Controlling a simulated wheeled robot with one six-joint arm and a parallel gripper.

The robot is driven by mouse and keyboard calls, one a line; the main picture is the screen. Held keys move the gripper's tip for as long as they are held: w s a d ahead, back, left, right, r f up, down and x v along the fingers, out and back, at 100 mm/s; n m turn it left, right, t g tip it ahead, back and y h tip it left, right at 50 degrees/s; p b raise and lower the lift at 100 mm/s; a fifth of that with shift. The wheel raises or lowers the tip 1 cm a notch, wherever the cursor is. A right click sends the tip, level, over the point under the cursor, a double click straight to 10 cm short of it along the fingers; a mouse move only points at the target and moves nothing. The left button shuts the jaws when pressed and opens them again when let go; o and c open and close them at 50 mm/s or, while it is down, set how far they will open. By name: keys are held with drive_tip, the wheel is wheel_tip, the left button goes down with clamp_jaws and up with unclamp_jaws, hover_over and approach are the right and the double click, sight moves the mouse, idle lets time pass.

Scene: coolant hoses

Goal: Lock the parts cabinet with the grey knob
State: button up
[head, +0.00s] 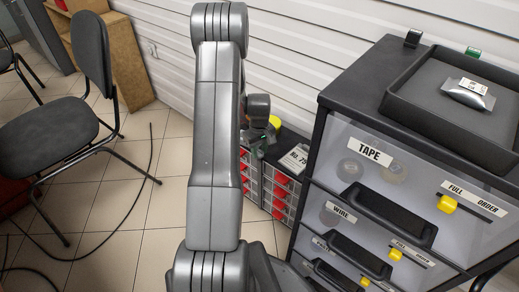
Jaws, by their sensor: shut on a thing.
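The parts cabinet (279,190), a low dark-framed unit with several red-fronted drawers, stands against the wall, left of the larger drawer unit. My arm crosses the middle of the head view and covers its left part. My gripper (262,143) is only partly visible, just past the arm at the cabinet's top left edge. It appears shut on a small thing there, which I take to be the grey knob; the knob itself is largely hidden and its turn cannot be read.
A grey drawer unit (330,130) with yellow sliders and black handles fills the right. A black tray (410,105) on it holds a labelled silver packet (468,93). A yellow round thing (275,122) is close to my gripper.

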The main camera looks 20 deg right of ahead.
drive_tip(key=shift+n, duration=0.7)
drive_tip(key=o, duration=0.7)
drive_tip(key=shift+r, duration=0.15)
wheel_tip(320, 180, up, 14)
drive_tip(key=p, duration=0.4)
drive_tip(key=shift+f, duration=0.2)
drive_tip(key=shift+f, duration=0.1)
wheel_tip(320, 180, down, 14)
drive_tip(key=b, duration=0.4)
drive_tip(key=shift+r, duration=0.2)
